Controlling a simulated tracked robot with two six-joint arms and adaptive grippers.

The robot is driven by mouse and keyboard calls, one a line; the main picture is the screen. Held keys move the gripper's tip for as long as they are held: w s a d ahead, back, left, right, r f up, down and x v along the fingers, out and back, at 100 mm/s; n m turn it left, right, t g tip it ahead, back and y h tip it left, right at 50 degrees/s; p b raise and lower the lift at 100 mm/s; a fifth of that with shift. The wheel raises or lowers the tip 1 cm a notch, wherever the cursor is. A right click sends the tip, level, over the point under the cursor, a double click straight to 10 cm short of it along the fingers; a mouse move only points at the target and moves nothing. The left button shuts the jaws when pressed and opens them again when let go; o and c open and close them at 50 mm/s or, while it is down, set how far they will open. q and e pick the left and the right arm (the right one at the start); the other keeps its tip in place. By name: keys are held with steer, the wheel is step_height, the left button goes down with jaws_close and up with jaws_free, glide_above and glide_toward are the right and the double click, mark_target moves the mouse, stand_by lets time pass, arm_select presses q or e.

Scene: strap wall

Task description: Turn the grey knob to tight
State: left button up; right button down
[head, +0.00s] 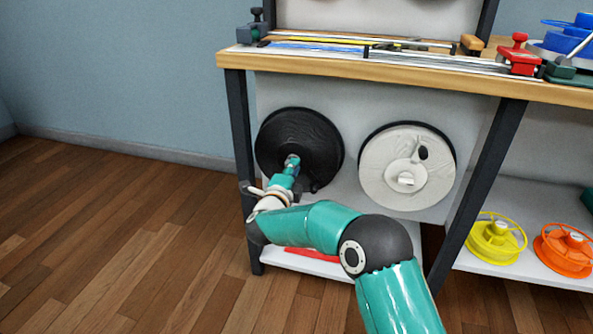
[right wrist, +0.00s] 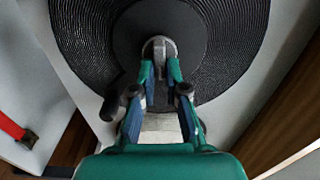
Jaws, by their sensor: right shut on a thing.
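A black reel (head: 318,135) of coiled strap hangs on the panel below the bench, at the left. The grey knob (right wrist: 158,46) is at its centre, seen in the right wrist view. My right gripper (head: 292,163) reaches the reel's middle from the front. In the right wrist view my right gripper (right wrist: 160,72) has its two fingertips closed on either side of the knob. The fingers hide part of the knob and any marking on it. My left gripper is in neither view.
A dark crank handle (right wrist: 112,106) sticks out left of my fingers. A white reel (head: 383,185) hangs to the right. Yellow (head: 496,229) and orange (head: 566,240) spools stand on the low shelf. The bench edge (head: 400,79) runs above. The floor at the left is clear.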

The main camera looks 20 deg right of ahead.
steer(key=shift+d+f+m, duration=0.3)
steer(key=c, duration=1.2)
jaws_free()
steer(key=shift+a+r, duration=0.15)
steer(key=shift+a, duration=0.1)
steer(key=v, duration=1.2)
